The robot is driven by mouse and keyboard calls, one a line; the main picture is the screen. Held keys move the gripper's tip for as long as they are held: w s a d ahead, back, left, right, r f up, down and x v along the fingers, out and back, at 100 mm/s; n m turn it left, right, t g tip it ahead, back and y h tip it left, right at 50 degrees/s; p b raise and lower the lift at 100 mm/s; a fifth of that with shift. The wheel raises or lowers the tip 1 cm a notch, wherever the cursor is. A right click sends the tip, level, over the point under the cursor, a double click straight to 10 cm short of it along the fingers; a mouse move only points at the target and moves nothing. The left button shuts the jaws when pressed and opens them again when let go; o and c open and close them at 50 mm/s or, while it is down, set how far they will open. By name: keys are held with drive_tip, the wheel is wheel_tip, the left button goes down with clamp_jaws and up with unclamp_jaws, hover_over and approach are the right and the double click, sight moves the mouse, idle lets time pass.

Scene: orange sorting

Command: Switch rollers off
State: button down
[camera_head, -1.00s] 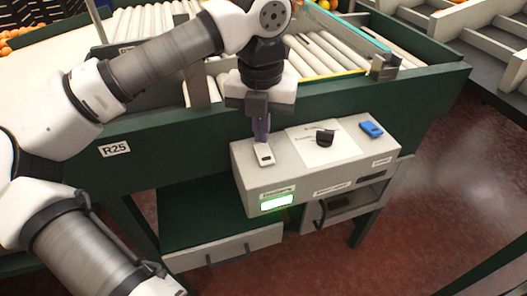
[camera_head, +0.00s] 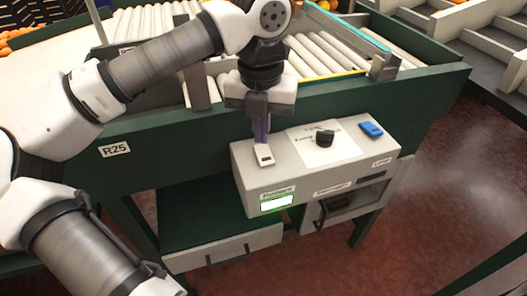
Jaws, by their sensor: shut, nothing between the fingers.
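My gripper (camera_head: 262,138) points down with its purple fingers closed and empty. Its tips are at the far end of a small white rocker switch (camera_head: 264,157) on the left of the grey control box (camera_head: 240,172); whether they touch it I cannot tell. The fingers hide part of the switch. On the box front, below a label that seems to read "Rollers", an indicator (camera_head: 277,204) is lit bright white with a green glow. The white rollers (camera_head: 318,52) lie in the green-framed conveyor behind the box.
A black knob (camera_head: 324,139) on a white plate and a blue part (camera_head: 371,129) sit on the box top, right of my gripper. A drawer (camera_head: 225,249) is below. Crate dividers (camera_head: 455,35) stand at the upper right. The floor at right is clear.

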sight(261, 148)
drive_tip(key=shift+f+b, duration=0.95)
drive_tip(key=shift+f, duration=0.05)
idle(0.8)
drive_tip(key=shift+r, duration=0.1)
drive_tip(key=shift+r+p, duration=2.15)
drive_tip(key=shift+r, duration=1.3)
